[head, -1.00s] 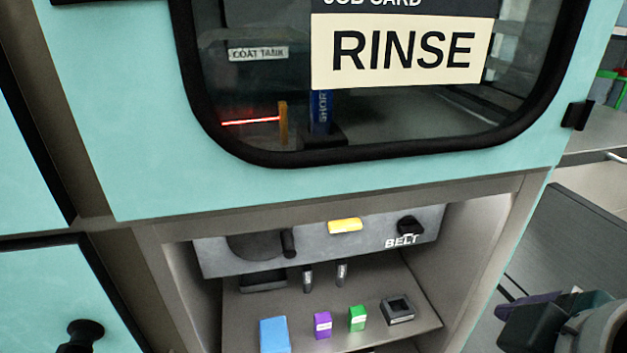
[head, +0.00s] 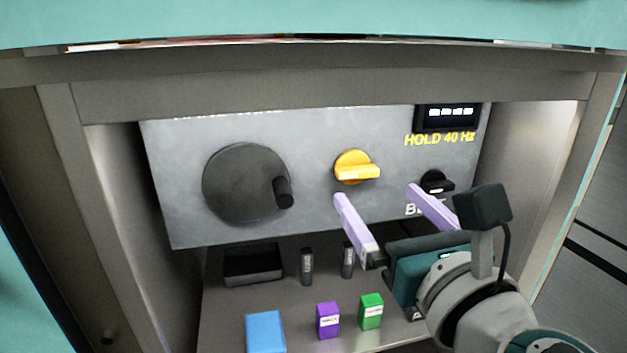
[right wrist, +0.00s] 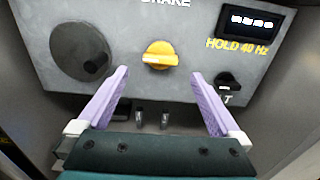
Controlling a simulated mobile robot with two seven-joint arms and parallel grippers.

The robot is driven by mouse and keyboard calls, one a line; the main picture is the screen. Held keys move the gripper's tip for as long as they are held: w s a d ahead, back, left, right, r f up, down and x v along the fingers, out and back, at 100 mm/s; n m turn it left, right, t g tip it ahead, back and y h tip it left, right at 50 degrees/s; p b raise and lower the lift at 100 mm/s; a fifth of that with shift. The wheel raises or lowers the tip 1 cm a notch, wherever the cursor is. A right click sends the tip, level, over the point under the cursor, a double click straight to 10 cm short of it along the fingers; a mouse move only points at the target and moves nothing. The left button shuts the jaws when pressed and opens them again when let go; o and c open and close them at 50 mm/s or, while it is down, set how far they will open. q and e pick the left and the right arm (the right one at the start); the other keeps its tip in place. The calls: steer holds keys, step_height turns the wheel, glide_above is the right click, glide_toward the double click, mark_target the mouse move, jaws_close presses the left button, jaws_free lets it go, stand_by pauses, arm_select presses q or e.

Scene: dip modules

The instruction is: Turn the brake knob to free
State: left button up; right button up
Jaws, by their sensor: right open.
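The brake knob (head: 355,168) is yellow and sits in the middle of the grey panel, its grip bar pointing right, about level. In the right wrist view the yellow knob (right wrist: 159,54) lies ahead, between the lines of the two fingers, under the word BRAKE, which is partly cut off. My right gripper (head: 376,197) is open and empty, with lilac fingers spread, just in front of and below the knob and apart from it. It also shows in the right wrist view (right wrist: 160,84). My left gripper is not in view.
The grey panel (head: 320,210) also has a large dark crank wheel (head: 240,180), a small black belt knob (head: 436,181) and a display (head: 447,116) above "HOLD 40 Hz". Below, a shelf holds a blue block (head: 265,331), a purple box (head: 328,320) and a green box (head: 371,311). Side walls enclose the recess.

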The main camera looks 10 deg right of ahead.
mark_target(360, 175)
steer(key=w+b, duration=0.1)
steer(key=w, duration=0.6)
steer(key=shift+w+a, duration=0.1)
steer(key=shift+w, duration=0.05)
steer(key=c, duration=1.3)
